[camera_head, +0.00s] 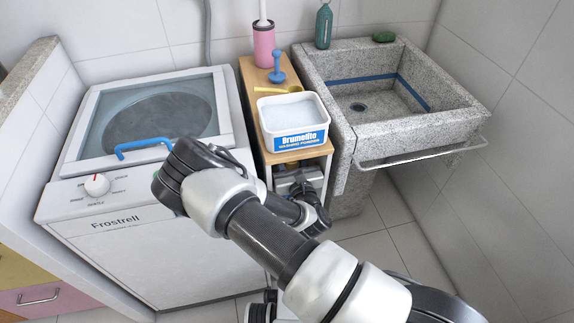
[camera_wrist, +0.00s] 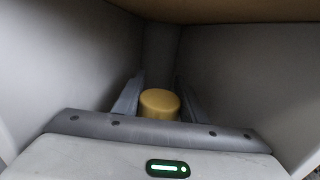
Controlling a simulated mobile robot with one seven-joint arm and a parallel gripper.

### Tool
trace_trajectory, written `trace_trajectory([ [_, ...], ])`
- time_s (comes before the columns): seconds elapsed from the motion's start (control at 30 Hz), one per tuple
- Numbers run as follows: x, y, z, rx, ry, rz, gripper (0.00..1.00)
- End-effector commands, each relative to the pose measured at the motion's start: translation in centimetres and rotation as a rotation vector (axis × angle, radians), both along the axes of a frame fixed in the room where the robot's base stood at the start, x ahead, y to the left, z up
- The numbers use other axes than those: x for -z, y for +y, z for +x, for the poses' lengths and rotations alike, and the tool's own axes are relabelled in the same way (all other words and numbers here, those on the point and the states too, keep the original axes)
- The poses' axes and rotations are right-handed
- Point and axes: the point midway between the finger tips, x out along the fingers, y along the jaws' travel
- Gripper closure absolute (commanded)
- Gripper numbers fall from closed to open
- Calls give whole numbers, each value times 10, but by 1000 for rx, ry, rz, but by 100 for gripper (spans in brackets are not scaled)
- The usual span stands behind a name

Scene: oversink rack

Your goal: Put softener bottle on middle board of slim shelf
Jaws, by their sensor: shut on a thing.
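The slim shelf (camera_head: 269,155) stands between the washing machine and the sink, with a wooden top and a pale frame. My gripper (camera_wrist: 158,98) is inside one of its bays, below a wooden board (camera_wrist: 225,10), and the wrist view shows grey walls on both sides. The gripper is shut on the softener bottle, of which only the round yellow cap (camera_wrist: 160,103) shows between the fingers. The bottle's body is hidden, so I cannot tell whether its base touches the board below. In the head view my arm covers much of the shelf's front.

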Motion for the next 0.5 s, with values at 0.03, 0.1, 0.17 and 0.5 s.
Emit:
trace_trajectory([
  [0.03,8,-1,-1,0,2,-2,100],
  [0.1,13,-1,-1,0,1,-1,100],
  [0.17,15,-1,-1,0,0,-1,100],
  [0.5,34,-1,-1,0,0,-1,100],
])
